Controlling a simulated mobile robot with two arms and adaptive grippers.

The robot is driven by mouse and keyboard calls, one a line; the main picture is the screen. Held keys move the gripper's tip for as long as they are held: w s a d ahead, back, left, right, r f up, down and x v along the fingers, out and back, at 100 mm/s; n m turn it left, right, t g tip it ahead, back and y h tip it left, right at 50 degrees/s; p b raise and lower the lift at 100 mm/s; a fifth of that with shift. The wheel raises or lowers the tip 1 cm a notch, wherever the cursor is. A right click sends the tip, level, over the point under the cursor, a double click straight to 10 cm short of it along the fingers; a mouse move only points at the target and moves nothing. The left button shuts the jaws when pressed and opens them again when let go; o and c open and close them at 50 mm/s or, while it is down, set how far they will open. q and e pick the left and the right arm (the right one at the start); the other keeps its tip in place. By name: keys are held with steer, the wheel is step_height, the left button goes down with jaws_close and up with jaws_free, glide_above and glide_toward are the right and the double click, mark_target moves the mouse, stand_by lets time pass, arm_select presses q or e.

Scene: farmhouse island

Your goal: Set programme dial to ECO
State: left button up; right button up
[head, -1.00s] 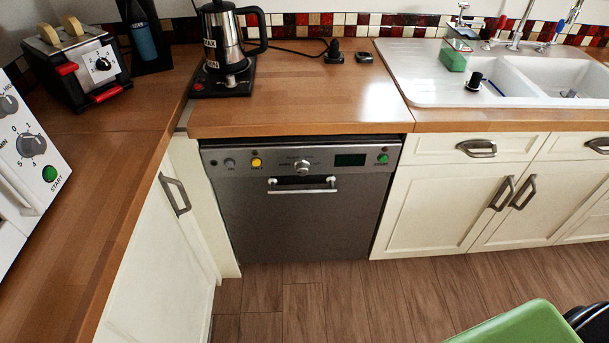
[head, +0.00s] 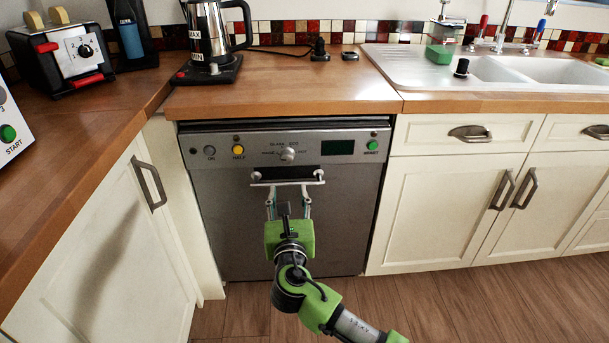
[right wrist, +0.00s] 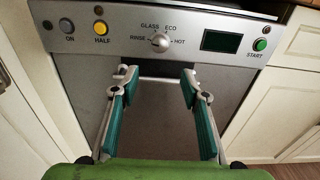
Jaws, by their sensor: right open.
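The programme dial (head: 288,154) is a small silver knob in the middle of the dishwasher's (head: 230,215) control panel. In the right wrist view the dial (right wrist: 160,42) has RINSE, GLASS, ECO and HOT printed around its upper half; ECO is at its upper right. I cannot tell for sure which label it points at. My right gripper (head: 288,190) is open and empty in front of the dishwasher door, just below the dial and by the door handle (head: 288,183). Its teal-padded fingers (right wrist: 158,80) are spread wide, pointing toward the panel. My left gripper is out of view.
The panel also holds a grey ON button (right wrist: 66,25), a yellow HALF button (right wrist: 100,27), a dark display (right wrist: 221,41) and a green START button (right wrist: 260,44). The worktop (head: 280,95) overhangs above. Cabinet doors flank the dishwasher on both sides.

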mark_target(287, 160)
steer(key=w+b, duration=0.1)
steer(key=w, duration=0.3)
steer(key=w+b, duration=0.1)
steer(key=w, duration=0.3)
steer(key=w+b, duration=0.1)
steer(key=w, duration=0.3)
steer(key=shift+w+r+b, duration=0.25)
steer(key=shift+w+b, duration=0.05)
steer(key=shift+b, duration=0.05)
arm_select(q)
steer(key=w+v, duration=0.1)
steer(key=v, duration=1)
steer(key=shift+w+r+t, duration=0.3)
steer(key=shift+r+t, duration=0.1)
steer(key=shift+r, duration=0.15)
arm_select(e)
steer(key=shift+w, duration=0.6)
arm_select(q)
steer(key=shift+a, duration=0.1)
arm_select(e)
steer(key=c, duration=1.1)
